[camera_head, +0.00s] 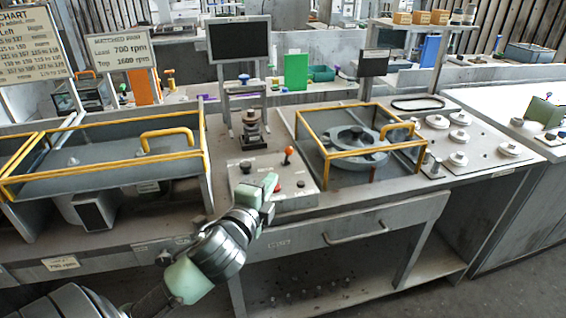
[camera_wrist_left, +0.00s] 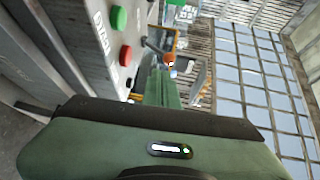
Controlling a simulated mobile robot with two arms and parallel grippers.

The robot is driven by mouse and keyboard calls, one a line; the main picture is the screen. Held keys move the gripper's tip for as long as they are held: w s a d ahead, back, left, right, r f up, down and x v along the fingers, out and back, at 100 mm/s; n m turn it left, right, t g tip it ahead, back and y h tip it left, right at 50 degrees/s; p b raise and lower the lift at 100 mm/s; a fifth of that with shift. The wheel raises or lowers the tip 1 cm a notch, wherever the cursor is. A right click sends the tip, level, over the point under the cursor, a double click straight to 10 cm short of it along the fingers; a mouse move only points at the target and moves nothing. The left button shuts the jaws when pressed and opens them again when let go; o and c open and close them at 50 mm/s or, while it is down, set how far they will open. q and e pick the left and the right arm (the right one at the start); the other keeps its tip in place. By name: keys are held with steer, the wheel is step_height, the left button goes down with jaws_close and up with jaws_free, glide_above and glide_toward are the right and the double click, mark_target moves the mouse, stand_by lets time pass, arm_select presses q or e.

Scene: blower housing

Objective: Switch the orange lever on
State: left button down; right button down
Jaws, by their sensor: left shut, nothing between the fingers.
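The orange lever (camera_head: 288,152) stands on the grey control box, its ball-shaped knob on a short stem. In the left wrist view the orange knob (camera_wrist_left: 169,60) shows just past my fingertips, its stem coming from the panel on the left. My left gripper (camera_head: 271,183) is shut and empty, at the front of the control box, in front and a little left of the lever. Its green fingers (camera_wrist_left: 164,88) point towards the knob in the wrist view; whether they touch it I cannot tell. My right gripper is not in view.
The control box (camera_head: 308,197) also carries a red button (camera_head: 277,188), which shows in the wrist view (camera_wrist_left: 125,55) beside a green button (camera_wrist_left: 118,18). A yellow-railed frame (camera_head: 340,153) around a round housing stands right. A dark monitor (camera_head: 239,41) stands behind.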

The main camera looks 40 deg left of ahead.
arm_select(q)
steer(key=b, duration=0.2)
glide_toward(287, 155)
steer(key=w, duration=0.1)
steer(key=w+f, duration=0.1)
steer(key=shift+w+a+f, duration=0.35)
steer(key=shift+a, duration=0.05)
steer(key=shift+w+a+r, duration=0.15)
steer(key=shift+w, duration=0.45)
steer(key=shift+w+a+r, duration=0.15)
steer(key=shift+w+a, duration=0.05)
steer(key=shift+w, duration=0.45)
steer(key=shift+w+a+r, duration=0.15)
steer(key=shift+w, duration=0.45)
